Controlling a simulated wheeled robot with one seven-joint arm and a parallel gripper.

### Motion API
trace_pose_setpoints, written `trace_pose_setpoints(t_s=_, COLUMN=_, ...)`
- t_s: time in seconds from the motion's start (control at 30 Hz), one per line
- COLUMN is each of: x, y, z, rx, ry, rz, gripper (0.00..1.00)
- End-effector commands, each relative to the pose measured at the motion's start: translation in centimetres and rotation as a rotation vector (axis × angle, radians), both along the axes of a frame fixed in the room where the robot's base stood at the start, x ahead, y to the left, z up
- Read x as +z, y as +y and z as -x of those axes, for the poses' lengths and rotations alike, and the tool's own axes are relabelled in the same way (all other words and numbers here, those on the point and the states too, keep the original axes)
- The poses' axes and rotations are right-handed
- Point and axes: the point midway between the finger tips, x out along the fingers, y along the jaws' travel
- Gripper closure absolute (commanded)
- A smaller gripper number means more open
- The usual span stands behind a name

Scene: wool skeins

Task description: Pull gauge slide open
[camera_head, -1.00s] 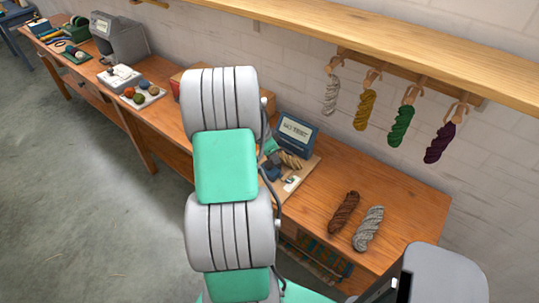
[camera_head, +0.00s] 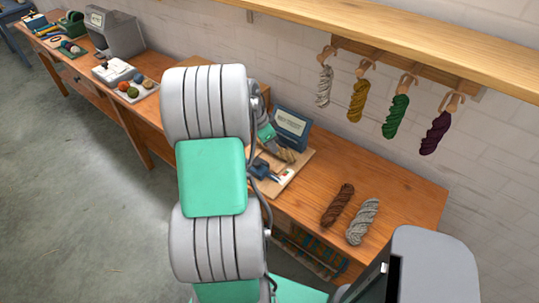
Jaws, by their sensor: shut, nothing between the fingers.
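The gauge is a small station with a blue-framed display (camera_head: 291,127) at the back of a light wooden board (camera_head: 302,167) on the bench. A small blue part (camera_head: 262,168) and a brown, striped, skein-like thing (camera_head: 287,154) are on the board. I cannot clearly tell which part is the slide or how far it is open. My gripper (camera_head: 270,145) is over the board's left side, close to these parts, partly hidden behind my arm. It is shut and empty. Whether it touches anything is too small to tell.
A brown skein (camera_head: 338,205) and a grey skein (camera_head: 362,221) lie on the bench (camera_head: 405,200) to the right. Several skeins hang from pegs under the shelf (camera_head: 400,50). A grey machine (camera_head: 112,34) and a tray of wool balls (camera_head: 131,88) stand farther left.

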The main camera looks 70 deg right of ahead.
Motion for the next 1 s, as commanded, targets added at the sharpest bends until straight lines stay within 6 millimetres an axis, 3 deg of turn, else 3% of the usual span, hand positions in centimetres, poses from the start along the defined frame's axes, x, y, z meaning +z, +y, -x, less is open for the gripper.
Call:
trace_pose_setpoints(t_s=0.2, x=4.7, y=1.2, z=-1.4, rx=0.003, ry=-0.002, rz=0.004, gripper=1.0)
trace_pose_setpoints(t_s=0.37, x=6.8, y=1.8, z=-1.8, rx=0.002, ry=0.0, rz=0.002, gripper=1.0)
trace_pose_setpoints(t_s=0.87, x=7.3, y=1.9, z=-1.9, rx=0.0, ry=0.0, rz=0.001, gripper=1.0)
trace_pose_setpoints(t_s=1.0, x=7.2, y=1.9, z=-1.9, rx=0.127, ry=0.034, rz=-0.031, gripper=1.0)
